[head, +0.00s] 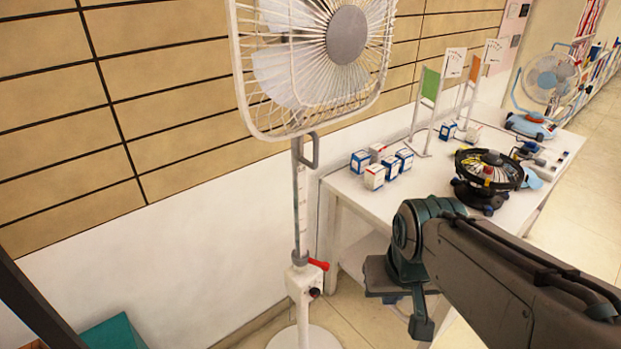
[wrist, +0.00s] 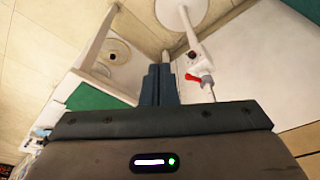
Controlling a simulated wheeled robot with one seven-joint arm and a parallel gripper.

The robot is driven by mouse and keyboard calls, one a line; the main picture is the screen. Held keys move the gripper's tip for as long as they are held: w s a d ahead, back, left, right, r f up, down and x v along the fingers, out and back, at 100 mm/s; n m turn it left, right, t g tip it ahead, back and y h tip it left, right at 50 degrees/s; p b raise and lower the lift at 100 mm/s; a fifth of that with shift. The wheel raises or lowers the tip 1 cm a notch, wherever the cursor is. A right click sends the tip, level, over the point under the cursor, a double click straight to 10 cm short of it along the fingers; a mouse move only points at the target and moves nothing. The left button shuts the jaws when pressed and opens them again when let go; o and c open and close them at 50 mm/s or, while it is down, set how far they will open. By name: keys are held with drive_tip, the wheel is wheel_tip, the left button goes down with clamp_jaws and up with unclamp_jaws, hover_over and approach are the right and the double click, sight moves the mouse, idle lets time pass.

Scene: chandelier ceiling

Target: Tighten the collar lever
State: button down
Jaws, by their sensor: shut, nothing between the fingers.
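A white pedestal fan has a grey collar (head: 300,257) low on its pole, with a red lever (head: 318,264) sticking out to the right. In the wrist view the red lever (wrist: 192,77) and collar (wrist: 206,80) are right of my fingers. My gripper (head: 421,325) hangs at the end of my arm, right of the fan pole and apart from the lever. In the wrist view my gripper (wrist: 160,70) has its dark fingers together, with nothing between them. Below the collar is a white housing (head: 304,282) with a black knob (head: 314,293).
A white table (head: 345,188) stands behind my arm, holding small blue-and-white boxes (head: 374,176), a fan with its inside exposed (head: 488,170) and another fan (head: 548,80). The fan's round base (head: 290,339) rests on the floor. A teal box (head: 114,333) is at lower left.

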sight(319, 264)
drive_tip(key=w+a+f+m+t+h+b, duration=0.1)
drive_tip(key=w+a+f+m+b, duration=0.2)
drive_tip(key=w+a+f+b, duration=0.5)
drive_tip(key=w+a+f+m+h+b, duration=0.1)
drive_tip(key=w+a+f+m+b, duration=0.1)
drive_tip(key=w+a+f+b, duration=0.6)
drive_tip(key=w+d+f+p, duration=0.1)
drive_tip(key=w+d+f, duration=0.5)
drive_tip(key=w+f, duration=0.2)
drive_tip(key=shift+w+d+f+m, duration=0.2)
drive_tip(key=shift+w+d+m, duration=0.1)
drive_tip(key=shift+w, duration=0.15)
